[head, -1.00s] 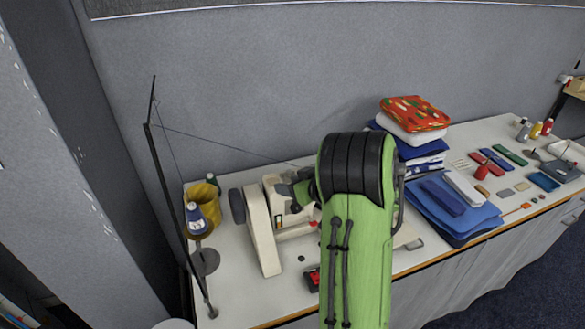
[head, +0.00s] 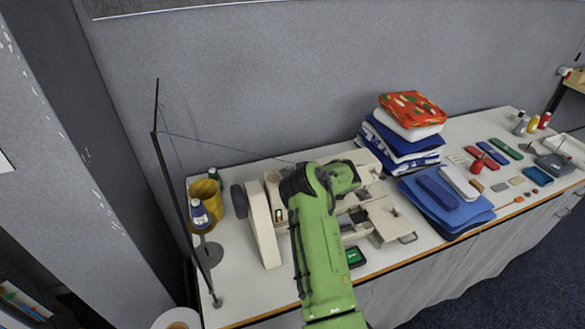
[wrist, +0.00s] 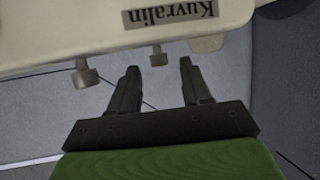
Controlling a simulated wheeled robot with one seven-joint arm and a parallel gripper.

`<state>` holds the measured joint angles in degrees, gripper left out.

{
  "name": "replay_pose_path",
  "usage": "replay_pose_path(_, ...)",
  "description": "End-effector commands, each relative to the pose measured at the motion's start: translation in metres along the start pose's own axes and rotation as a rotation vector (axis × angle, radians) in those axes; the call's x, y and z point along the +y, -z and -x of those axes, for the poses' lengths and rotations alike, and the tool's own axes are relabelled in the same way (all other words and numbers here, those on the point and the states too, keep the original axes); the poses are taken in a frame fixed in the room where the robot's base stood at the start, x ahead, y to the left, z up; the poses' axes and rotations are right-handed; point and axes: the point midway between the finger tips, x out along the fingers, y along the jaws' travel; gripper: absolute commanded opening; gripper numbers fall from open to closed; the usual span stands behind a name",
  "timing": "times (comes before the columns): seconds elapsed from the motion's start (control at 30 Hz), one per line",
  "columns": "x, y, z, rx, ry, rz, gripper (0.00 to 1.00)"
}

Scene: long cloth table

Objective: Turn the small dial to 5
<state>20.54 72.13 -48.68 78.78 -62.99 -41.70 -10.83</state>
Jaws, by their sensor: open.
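A cream sewing machine (head: 256,225) stands on the table, partly covered by my arm in the head view. In the wrist view its body (wrist: 60,40) fills the top, with "Kuvralin" lettering upside down. Two grey knobs stick out from its edge: a larger knob (wrist: 86,74) at left and a small dial (wrist: 158,57) near the middle. My gripper (wrist: 159,66) is open, its fingertips on either side of the small dial in the picture, with a gap to each. I cannot tell whether the tips reach its depth. No numbers are readable. The head view does not clearly show my fingers.
Folded cloths (head: 450,205) lie to the right, with a fabric stack (head: 408,135) behind. A green box (head: 355,256) sits near the front edge.

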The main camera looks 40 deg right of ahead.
Motion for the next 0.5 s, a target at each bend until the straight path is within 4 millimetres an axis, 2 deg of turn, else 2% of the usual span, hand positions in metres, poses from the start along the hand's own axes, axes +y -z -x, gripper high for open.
replay_pose_path(0.13,0.0001,-0.0003,-0.0116,0.001,-0.001,-0.001,0.48)
replay_pose_path(0.37,0.0002,-0.0007,-0.0124,0.0,-0.001,-0.004,0.48)
replay_pose_path(0.5,0.0002,-0.0006,-0.0122,0.0,-0.001,-0.003,0.27)
